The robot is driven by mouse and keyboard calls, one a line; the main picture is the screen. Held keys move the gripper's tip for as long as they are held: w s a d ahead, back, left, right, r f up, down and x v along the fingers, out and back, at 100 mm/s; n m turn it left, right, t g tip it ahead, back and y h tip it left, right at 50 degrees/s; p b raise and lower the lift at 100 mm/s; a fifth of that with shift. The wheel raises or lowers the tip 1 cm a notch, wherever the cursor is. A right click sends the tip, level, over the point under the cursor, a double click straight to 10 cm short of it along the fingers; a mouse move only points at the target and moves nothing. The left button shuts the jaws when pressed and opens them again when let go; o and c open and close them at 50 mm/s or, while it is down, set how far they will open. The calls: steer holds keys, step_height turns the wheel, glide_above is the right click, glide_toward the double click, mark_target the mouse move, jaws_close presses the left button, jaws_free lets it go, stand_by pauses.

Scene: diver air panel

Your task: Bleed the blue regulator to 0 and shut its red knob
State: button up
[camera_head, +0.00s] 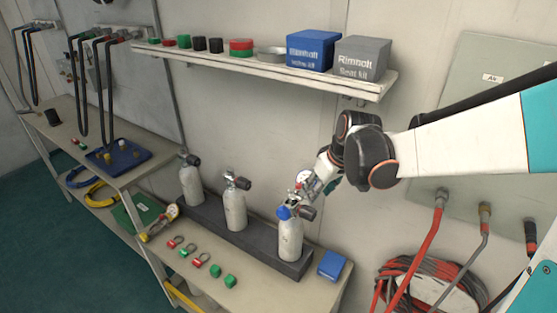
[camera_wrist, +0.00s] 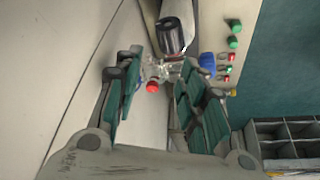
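Three pale cylinders stand in a dark rack (camera_head: 265,246). The right-hand cylinder (camera_head: 291,240) carries the blue regulator (camera_head: 284,212), with a round white gauge (camera_head: 302,177) above it and a dark knob (camera_head: 306,213) at its right. My gripper (camera_head: 318,188) is at the top of this cylinder, close to the gauge. In the wrist view my gripper (camera_wrist: 160,78) is open, its teal fingers on either side of a metal fitting with a red knob (camera_wrist: 152,87). Contact is not clear. A black knob (camera_wrist: 172,35) shows beyond. The gauge reading is too small to tell.
A shelf (camera_head: 330,82) with caps and two kit boxes hangs above. Loose green and red caps lie on the bench (camera_head: 250,290), and a blue box (camera_head: 331,264) stands beside the rack. A wall panel and red hoses (camera_head: 410,275) are at right.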

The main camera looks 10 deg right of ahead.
mark_target(299, 185)
steer(key=w, duration=0.2)
steer(key=w+a+b, duration=0.1)
steer(key=w, duration=0.1)
steer(key=w+a, duration=0.1)
steer(key=w, duration=0.1)
steer(key=shift+w+a+f, duration=0.1)
steer(key=shift+a, duration=0.1)
steer(key=shift+b+x, duration=0.45)
steer(key=shift+x, duration=0.55)
steer(key=shift+w+f, duration=0.1)
steer(key=shift+f, duration=0.3)
jaws_close()
